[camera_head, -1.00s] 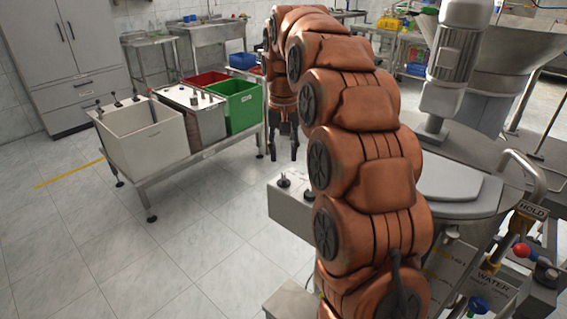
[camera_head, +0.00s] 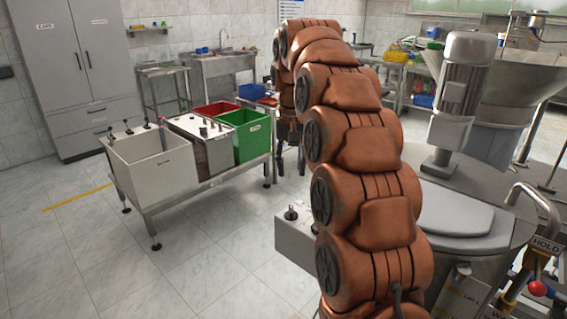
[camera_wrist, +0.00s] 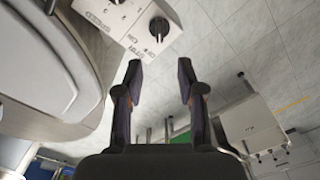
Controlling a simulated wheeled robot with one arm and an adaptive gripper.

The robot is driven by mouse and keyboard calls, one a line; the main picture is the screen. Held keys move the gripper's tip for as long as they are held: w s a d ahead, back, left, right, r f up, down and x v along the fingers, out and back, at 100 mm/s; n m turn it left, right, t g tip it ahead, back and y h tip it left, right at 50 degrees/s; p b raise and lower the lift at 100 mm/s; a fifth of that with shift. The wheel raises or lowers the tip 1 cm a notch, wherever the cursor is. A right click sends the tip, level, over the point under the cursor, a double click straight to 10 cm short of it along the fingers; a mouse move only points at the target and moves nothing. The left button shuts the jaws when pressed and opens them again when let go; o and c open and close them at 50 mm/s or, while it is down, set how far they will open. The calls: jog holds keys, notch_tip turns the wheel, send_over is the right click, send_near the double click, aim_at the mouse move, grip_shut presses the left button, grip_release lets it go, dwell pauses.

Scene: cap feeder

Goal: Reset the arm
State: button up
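My orange-brown arm arches up through the middle of the head view, and its far end hangs down beside the green bin. My gripper (camera_wrist: 159,72) shows in the wrist view with its two dark fingers spread apart and nothing between them. In the head view my gripper (camera_head: 291,160) is small and partly hidden behind my arm. It hangs between the bin stand and the machine. In the wrist view a grey control box (camera_wrist: 128,22) with black knobs lies beyond the fingertips, apart from them.
A metal stand holds a white bin (camera_head: 152,172), a grey box (camera_head: 203,146), a red bin (camera_head: 214,109) and a green bin (camera_head: 249,138). The machine with a grey lid (camera_head: 456,221) and a motor (camera_head: 463,85) stands close at right. The tiled floor (camera_head: 215,265) at front left is clear.

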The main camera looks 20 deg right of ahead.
jog(key=s+a+f+n+p, duration=0.15)
jog(key=s+a, duration=0.25)
jog(key=s, duration=0.4)
jog(key=s+a+n+p, duration=0.15)
jog(key=s+a, duration=0.25)
jog(key=s, duration=0.4)
jog(key=s+a+f+p, duration=0.1)
jog(key=s+f, duration=0.1)
jog(key=s, duration=0.5)
jog(key=s+a+f+n+g+p, duration=0.1)
jog(key=s+f, duration=0.2)
jog(key=s, duration=0.3)
jog(key=s+a+f+p, duration=0.1)
jog(key=s+f, duration=0.2)
jog(key=s, duration=0.4)
jog(key=shift+s+a+g, duration=0.3)
jog(key=shift+g, duration=0.1)
